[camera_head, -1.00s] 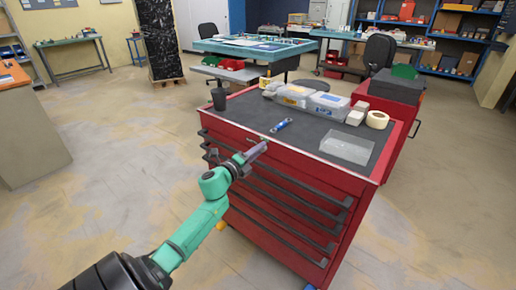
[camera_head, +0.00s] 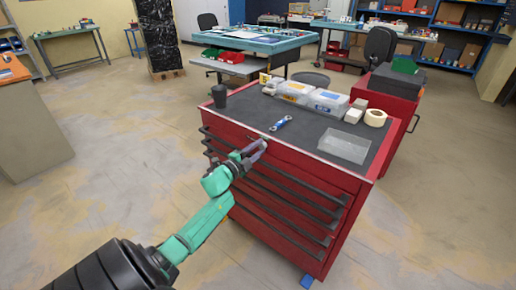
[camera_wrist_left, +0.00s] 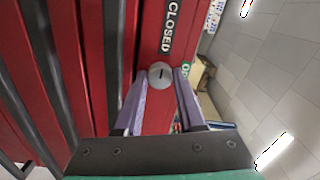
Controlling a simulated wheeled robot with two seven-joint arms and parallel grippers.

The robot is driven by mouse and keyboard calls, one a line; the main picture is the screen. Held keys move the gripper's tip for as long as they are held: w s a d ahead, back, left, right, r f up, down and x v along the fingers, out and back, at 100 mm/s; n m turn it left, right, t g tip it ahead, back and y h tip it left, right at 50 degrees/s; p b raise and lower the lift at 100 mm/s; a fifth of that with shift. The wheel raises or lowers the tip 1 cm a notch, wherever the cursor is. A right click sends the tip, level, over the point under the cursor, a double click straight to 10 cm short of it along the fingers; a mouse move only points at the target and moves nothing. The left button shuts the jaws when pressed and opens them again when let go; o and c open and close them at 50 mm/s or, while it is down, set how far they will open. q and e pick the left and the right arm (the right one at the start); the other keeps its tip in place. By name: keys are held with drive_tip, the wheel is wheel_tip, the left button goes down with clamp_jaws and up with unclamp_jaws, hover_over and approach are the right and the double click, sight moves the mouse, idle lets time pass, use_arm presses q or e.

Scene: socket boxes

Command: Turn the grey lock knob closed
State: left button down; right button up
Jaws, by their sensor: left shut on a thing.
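The grey lock knob (camera_wrist_left: 160,73) is a small round knob with a dark slot line, on the red front of the tool cabinet (camera_head: 290,165). In the left wrist view it sits between the tips of my left gripper (camera_wrist_left: 160,80), which is shut on it. A black CLOSED label (camera_wrist_left: 170,25) is above the knob in that view, and a partly hidden green label (camera_wrist_left: 191,78) is to its right behind a finger. In the head view my left gripper (camera_head: 256,149) is at the upper drawer front, and the knob is too small to make out. My right gripper is not in view.
Drawer handles (camera_head: 290,205) stick out below my gripper.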

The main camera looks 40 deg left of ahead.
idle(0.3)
use_arm(q)
drive_tip(key=c, duration=0.5)
unclamp_jaws()
drive_tip(key=shift+f, duration=0.15)
drive_tip(key=m+b, duration=0.2)
drive_tip(key=m, duration=0.1)
drive_tip(key=f+m+b, duration=0.1)
drive_tip(key=m+b, duration=0.2)
drive_tip(key=m, duration=0.1)
drive_tip(key=m+b, duration=0.1)
drive_tip(key=m, duration=0.2)
drive_tip(key=m+b, duration=0.1)
drive_tip(key=m, duration=0.3)
drive_tip(key=m+b, duration=0.1)
drive_tip(key=m, duration=0.3)
drive_tip(key=shift+r+b, duration=0.3)
drive_tip(key=shift+r, duration=0.05)
drive_tip(key=s, duration=1.5)
drive_tip(key=s+f+n+g+y+p, duration=0.1)
drive_tip(key=s+f+n+g+p, duration=0.1)
drive_tip(key=f+n, duration=0.7)
drive_tip(key=s+f+n+g+y+p, duration=0.1)
drive_tip(key=s+f+n+g+p, duration=0.2)
drive_tip(key=f+n, duration=0.6)
wheel_tip(320, 180, down, 9)
drive_tip(key=shift+s+a+f+g+y, duration=0.2)
drive_tip(key=shift+g+y, duration=0.2)
drive_tip(key=shift+g, duration=0.5)
